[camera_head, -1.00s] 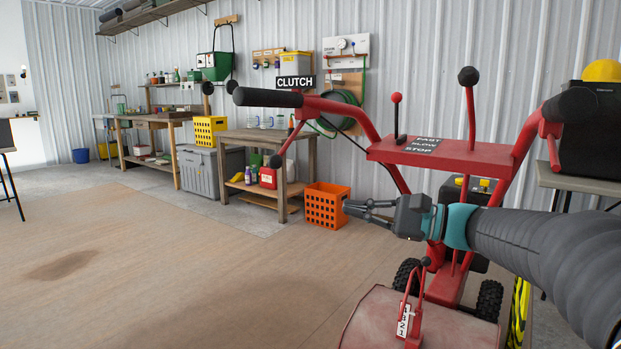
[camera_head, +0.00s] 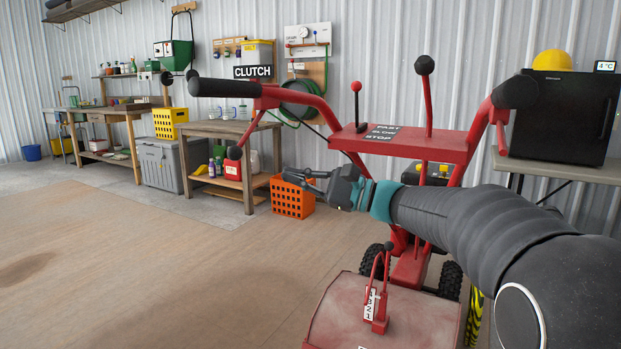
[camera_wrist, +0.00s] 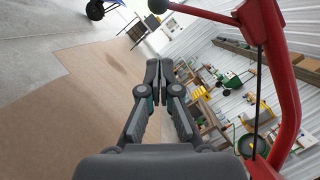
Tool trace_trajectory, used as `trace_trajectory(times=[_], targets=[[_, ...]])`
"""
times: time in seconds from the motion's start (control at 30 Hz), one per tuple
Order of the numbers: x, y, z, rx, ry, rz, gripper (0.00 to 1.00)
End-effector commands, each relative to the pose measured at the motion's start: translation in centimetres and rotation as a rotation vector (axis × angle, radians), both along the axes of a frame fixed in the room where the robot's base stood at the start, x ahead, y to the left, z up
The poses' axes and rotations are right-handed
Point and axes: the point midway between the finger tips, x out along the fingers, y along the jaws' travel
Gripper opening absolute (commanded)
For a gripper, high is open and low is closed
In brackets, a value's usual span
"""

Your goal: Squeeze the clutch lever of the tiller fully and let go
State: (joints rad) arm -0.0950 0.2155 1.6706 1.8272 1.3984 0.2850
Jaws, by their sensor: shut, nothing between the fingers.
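The red tiller (camera_head: 412,147) stands at the right with its handlebars toward me. The clutch lever (camera_head: 250,132) is a red rod with a dark ball knob, slanting down under the left black handle grip (camera_head: 225,88), apart from it. A CLUTCH sign (camera_head: 253,72) shows above. My gripper (camera_head: 287,176) is shut and empty, to the right of the knob and slightly lower in the picture, not touching it. In the wrist view my closed fingertips (camera_wrist: 160,70) point away from me, and the lever (camera_wrist: 205,13) with its knob crosses the top edge.
An orange crate (camera_head: 292,198) stands on the floor behind my gripper. A wooden workbench (camera_head: 215,127) with bottles and a red can stands by the wall. A table with a black box (camera_head: 565,115) is at the right.

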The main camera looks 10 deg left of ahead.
Motion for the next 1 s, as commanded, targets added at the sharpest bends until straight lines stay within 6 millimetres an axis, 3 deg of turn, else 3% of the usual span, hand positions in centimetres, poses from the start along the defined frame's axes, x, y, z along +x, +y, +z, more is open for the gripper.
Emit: trace_trajectory(times=[0.2,0.4,1.0], targets=[[0.5,4.1,0.9,0.001,-0.001,0.004,0.00],[-0.5,6.2,2.3,0.001,0.000,0.002,0.00],[-1.2,7.2,3.1,0.002,0.004,0.000,0.00]])
